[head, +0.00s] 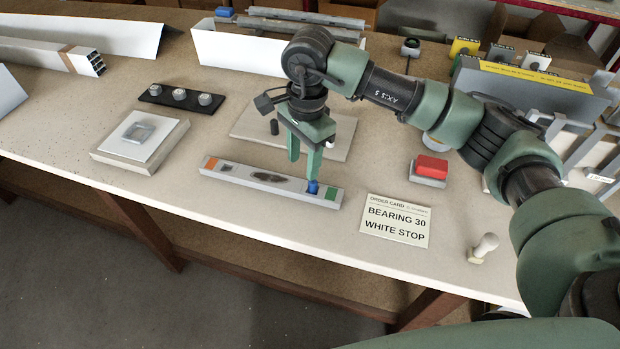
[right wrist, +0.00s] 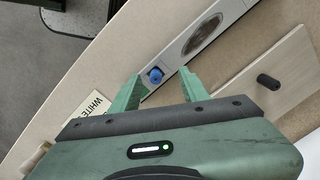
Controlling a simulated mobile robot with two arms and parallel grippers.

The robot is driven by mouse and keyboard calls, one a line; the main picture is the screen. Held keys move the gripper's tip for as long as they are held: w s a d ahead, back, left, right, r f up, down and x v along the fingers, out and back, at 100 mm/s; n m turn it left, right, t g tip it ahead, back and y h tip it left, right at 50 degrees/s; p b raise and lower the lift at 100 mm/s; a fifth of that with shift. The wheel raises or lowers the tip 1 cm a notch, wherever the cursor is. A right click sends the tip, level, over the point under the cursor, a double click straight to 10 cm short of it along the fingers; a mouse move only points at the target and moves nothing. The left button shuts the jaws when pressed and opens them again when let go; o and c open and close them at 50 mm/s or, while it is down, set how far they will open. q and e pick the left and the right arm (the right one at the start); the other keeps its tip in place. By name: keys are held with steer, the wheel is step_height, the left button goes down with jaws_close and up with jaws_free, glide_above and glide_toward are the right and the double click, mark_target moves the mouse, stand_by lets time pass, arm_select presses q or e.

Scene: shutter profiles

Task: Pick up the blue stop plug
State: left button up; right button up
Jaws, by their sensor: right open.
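The blue stop plug (head: 313,187) stands in the right part of a long pale tray (head: 240,184), beside the tray's green end patch. It also shows in the right wrist view (right wrist: 155,75), between and just beyond the fingertips. My right gripper (head: 303,168) is open and points down at that end of the tray. In the head view one finger overlaps the plug's top. In the right wrist view the open jaws (right wrist: 161,78) hold nothing, and I cannot tell their exact height over the plug. My left gripper is not in view.
An order card (head: 395,219) reading "BEARING 30 WHITE STOP" lies right of the tray. A red block on a grey base (head: 429,171) and a pale knobbed stamp (head: 483,247) stand further right. A flat board (head: 340,140) with a dark peg lies behind the tray.

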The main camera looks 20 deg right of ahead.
mark_target(313, 187)
steer(key=shift+w+d+h, duration=0.2)
steer(key=shift+d+h, duration=0.1)
steer(key=shift+d, duration=0.45)
steer(key=shift+d+f, duration=0.1)
steer(key=shift+f, duration=0.2)
steer(key=f+p, duration=0.1)
steer(key=f, duration=0.1)
steer(key=f+p, duration=0.1)
steer(key=f, duration=0.1)
steer(key=f+p, duration=0.1)
steer(key=f, duration=0.1)
steer(key=shift+s+d+f, duration=0.15)
steer(key=shift+s+d, duration=0.05)
steer(key=shift+s, duration=0.15)
steer(key=shift+f, duration=0.2)
jaws_close()
